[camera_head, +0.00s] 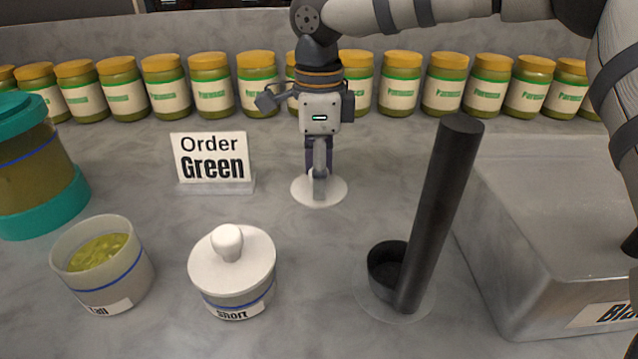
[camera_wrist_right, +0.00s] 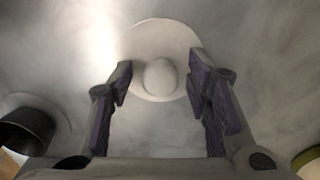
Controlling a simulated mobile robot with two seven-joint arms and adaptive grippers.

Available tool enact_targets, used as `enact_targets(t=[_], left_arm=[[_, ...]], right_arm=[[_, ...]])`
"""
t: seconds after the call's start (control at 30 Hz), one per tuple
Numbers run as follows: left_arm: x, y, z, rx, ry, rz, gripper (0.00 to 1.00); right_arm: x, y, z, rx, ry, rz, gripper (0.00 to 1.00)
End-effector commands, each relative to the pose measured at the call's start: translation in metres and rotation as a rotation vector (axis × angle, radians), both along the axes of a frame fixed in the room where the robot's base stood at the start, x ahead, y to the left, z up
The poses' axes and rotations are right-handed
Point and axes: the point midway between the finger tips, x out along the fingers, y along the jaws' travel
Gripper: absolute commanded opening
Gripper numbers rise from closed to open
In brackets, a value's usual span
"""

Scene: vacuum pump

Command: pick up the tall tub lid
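The tall tub lid (camera_head: 336,192) is a white disc lying on the counter, directly below my right gripper (camera_head: 319,178). In the right wrist view the lid (camera_wrist_right: 162,36) shows its round knob, in line with the gap between the fingertips of my right gripper (camera_wrist_right: 160,80). The fingers are apart and empty; whether they reach down beside the knob is hard to tell. In the head view the gripper hides the knob. The tall tub (camera_head: 125,278) stands uncovered at the left with green contents. My left gripper is out of view.
The short tub (camera_head: 240,295) wears its own white knobbed lid. A black holder (camera_head: 385,270) with a tall dark cylinder (camera_head: 445,190) stands right of it, beside a metal box (camera_head: 555,220). An "Order Green" sign (camera_head: 210,158) and a row of jars (camera_head: 212,95) stand behind.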

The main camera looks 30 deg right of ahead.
Motion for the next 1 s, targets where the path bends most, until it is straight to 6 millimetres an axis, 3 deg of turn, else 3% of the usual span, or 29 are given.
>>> enact_targets(t=[0.03,0.1,0.13,0.57,0.7,0.9,1.0], left_arm=[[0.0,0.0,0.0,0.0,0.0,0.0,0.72],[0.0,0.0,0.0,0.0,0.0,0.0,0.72],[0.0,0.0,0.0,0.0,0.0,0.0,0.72],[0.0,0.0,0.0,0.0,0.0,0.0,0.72],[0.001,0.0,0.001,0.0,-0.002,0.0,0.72],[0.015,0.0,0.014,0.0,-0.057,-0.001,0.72],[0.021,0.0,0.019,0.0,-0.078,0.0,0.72]], right_arm=[[0.0,0.0,0.0,0.0,0.0,0.0,0.28],[0.0,0.0,0.0,0.0,0.0,0.0,0.12],[0.0,0.0,0.0,0.0,0.0,0.0,0.1],[0.001,0.0,0.008,0.001,-0.003,0.0,0.1],[0.001,0.0,0.033,0.001,-0.005,-0.001,0.1],[-0.037,0.021,0.088,0.0,-0.014,0.003,0.1],[-0.061,0.033,0.106,-0.002,-0.013,0.005,0.1]])
